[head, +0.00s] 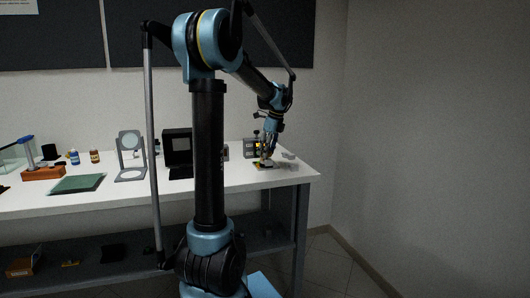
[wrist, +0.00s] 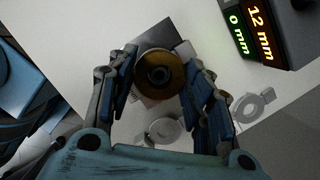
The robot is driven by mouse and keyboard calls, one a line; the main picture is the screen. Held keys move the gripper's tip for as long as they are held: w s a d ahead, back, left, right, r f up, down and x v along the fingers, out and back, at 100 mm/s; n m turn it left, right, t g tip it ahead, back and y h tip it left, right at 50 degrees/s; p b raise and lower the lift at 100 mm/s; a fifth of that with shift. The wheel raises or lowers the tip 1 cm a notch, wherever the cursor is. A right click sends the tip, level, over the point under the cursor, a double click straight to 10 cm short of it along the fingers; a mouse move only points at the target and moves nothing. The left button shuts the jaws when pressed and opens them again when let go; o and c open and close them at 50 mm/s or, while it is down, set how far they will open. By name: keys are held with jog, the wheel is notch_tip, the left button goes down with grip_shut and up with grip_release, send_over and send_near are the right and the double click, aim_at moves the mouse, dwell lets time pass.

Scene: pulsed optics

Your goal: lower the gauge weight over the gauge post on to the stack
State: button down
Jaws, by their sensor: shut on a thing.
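My gripper (wrist: 159,72) is shut on a brass-coloured round weight (wrist: 160,76) with a dark hole at its centre. This seems to be the gauge weight, held between the blue fingers. In the head view my gripper (head: 267,158) points down low over the right end of the bench. A dark and grey square plate (wrist: 149,56) shows partly behind the weight. I cannot make out the gauge post or the stack clearly; the weight and fingers cover that spot. I cannot tell whether the weight touches anything below.
A readout box (wrist: 254,32) beside the plate shows an orange 12 mm and a green 0 mm. A pale round piece (wrist: 164,131) and a pale slotted disc (wrist: 252,106) lie on the white bench (head: 225,183). A round-framed stand (head: 130,155) stands further left.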

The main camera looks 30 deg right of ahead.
jog(key=shift+f, duration=0.3)
jog(key=shift+r, duration=0.2)
dwell(0.8)
jog(key=shift+f, duration=0.2)
jog(key=shift+r, duration=0.25)
dwell(0.6)
jog(key=shift+f, duration=0.2)
jog(key=shift+r, duration=0.25)
dwell(0.5)
jog(key=shift+f, duration=0.25)
